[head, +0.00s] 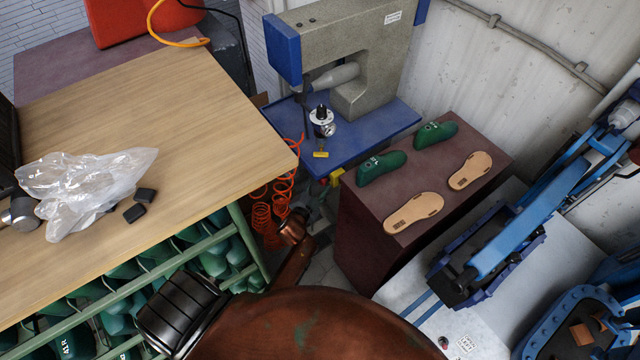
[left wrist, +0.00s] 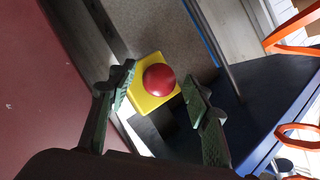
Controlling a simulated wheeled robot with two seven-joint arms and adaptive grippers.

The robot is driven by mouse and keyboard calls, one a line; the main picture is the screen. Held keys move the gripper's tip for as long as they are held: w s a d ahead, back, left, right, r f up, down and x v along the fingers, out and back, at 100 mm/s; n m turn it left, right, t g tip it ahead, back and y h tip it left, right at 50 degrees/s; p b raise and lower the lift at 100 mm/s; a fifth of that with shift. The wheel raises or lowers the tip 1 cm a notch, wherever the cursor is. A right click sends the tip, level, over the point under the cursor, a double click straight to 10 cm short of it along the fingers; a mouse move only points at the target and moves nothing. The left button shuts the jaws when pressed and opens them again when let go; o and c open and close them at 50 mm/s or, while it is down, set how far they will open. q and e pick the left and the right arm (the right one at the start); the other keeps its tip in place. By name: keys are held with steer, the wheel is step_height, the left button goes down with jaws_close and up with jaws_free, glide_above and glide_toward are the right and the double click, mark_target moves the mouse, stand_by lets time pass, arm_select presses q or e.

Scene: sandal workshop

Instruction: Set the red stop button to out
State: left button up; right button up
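The red stop button (left wrist: 159,79) is a round mushroom head on a yellow housing in the left wrist view. Whether it is in or out cannot be told. In the head view my left gripper (head: 322,207) is small and dark, below the housing. My right gripper is not in view.
The blue machine table (head: 388,132) carries a grey press (head: 345,45). Orange coiled hoses (head: 265,215) hang left of the gripper. A maroon bench (head: 364,225) with green lasts and tan soles stands right. A wooden table (head: 190,105) is left.

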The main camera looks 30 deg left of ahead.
arm_select(q)
jaws_close()
stand_by(0.3)
steer(key=shift+s+a+p, duration=0.3)
steer(key=shift+s+p, duration=0.15)
steer(key=shift+s, duration=0.1)
steer(key=shift+c, duration=0.2)
jaws_free()
steer(key=shift+s, duration=0.1)
steer(key=shift+o, duration=0.4)
